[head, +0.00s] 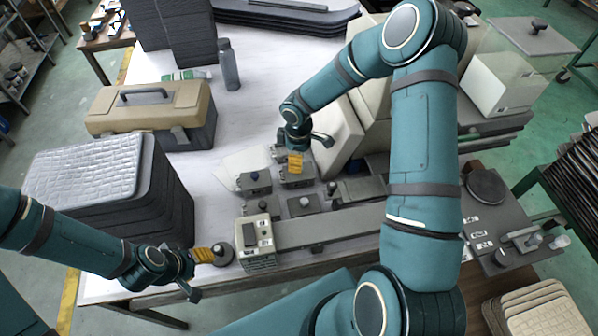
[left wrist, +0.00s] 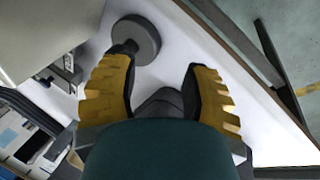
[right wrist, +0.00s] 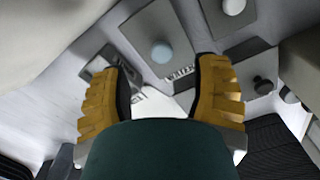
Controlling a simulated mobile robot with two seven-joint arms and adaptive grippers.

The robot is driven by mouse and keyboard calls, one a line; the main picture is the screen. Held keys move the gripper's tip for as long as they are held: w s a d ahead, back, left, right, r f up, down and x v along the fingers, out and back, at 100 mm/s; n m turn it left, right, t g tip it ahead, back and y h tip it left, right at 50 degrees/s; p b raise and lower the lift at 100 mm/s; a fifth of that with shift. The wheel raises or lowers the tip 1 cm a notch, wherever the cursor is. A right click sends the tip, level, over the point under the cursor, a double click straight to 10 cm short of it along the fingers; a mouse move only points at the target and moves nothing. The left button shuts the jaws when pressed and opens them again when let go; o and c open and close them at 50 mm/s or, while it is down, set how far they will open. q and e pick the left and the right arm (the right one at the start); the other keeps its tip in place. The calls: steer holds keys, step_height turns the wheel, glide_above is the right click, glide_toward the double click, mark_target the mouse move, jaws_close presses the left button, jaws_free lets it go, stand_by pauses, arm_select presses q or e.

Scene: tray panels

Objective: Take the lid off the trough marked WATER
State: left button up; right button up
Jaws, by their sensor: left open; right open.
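Several grey troughs with flat lids and small round knobs stand in a group on the table. In the right wrist view, a grey lid with a light-blue knob (right wrist: 162,52) lies ahead between my right fingers. Lettering on a label (right wrist: 180,73) by it looks like WATER, but is small. A lid with a pale knob (right wrist: 233,7) and one with a dark knob (right wrist: 263,85) are to its right. My right gripper (head: 295,160) is open and empty above the group, apart from the knobs. My left gripper (head: 203,255) is open and empty at the table's front left.
A round grey disc with a dark stem (left wrist: 135,40) is just beyond my left fingers. A beige toolbox (head: 150,105), a stack with a silver quilted top (head: 85,175) and a grey bottle (head: 229,65) occupy the left side.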

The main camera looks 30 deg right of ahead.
steer(key=f, duration=0.5)
steer(key=shift+s, duration=0.2)
steer(key=shift+r, duration=0.1)
jaws_close()
